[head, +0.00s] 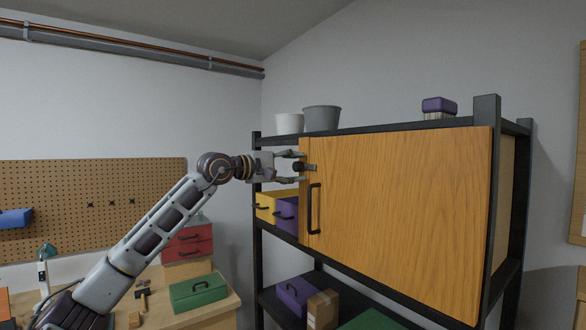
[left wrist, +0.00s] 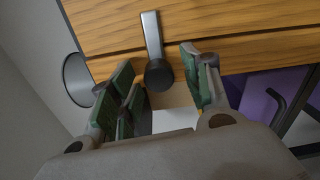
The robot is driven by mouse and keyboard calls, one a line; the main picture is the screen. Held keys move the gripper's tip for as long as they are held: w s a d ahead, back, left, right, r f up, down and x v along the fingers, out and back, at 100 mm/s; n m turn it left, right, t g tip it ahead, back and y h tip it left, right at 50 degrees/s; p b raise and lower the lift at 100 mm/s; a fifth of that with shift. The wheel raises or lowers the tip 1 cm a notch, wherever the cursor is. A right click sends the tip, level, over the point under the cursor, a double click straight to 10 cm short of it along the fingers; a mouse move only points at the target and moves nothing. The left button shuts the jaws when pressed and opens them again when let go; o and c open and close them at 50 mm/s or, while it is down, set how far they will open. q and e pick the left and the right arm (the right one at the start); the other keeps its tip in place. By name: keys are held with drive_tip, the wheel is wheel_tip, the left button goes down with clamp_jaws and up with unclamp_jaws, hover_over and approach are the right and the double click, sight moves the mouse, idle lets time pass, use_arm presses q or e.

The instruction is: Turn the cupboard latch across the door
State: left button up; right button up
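The cupboard door (head: 400,210) is orange wood, closed, with a black vertical handle (head: 315,208) near its left edge. The latch (head: 312,168) sits at that edge, above the handle. In the left wrist view the latch is a grey bar (left wrist: 151,35) on a round black knob (left wrist: 158,75). The bar points from the knob over the dark seam onto the door panel. My left gripper (head: 302,167) is open at the latch. In the left wrist view its fingers (left wrist: 158,60) stand on either side of the knob, with gaps. My right gripper is not in view.
The cupboard hangs in a black shelf frame (head: 257,190). Two pots (head: 321,118) and a purple box (head: 439,105) stand on top. A workbench with a green toolbox (head: 198,291) is at left.

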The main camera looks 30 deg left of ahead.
use_arm(q)
drive_tip(key=shift+s+a, duration=0.1)
drive_tip(key=shift+s, duration=0.1)
idle(0.3)
drive_tip(key=v, duration=0.7)
drive_tip(key=shift+s, duration=0.25)
idle(0.7)
drive_tip(key=shift+s+a+r, duration=0.1)
drive_tip(key=shift+s+a, duration=0.2)
drive_tip(key=shift+s, duration=0.35)
drive_tip(key=shift+v, duration=1.3)
drive_tip(key=shift+a, duration=0.1)
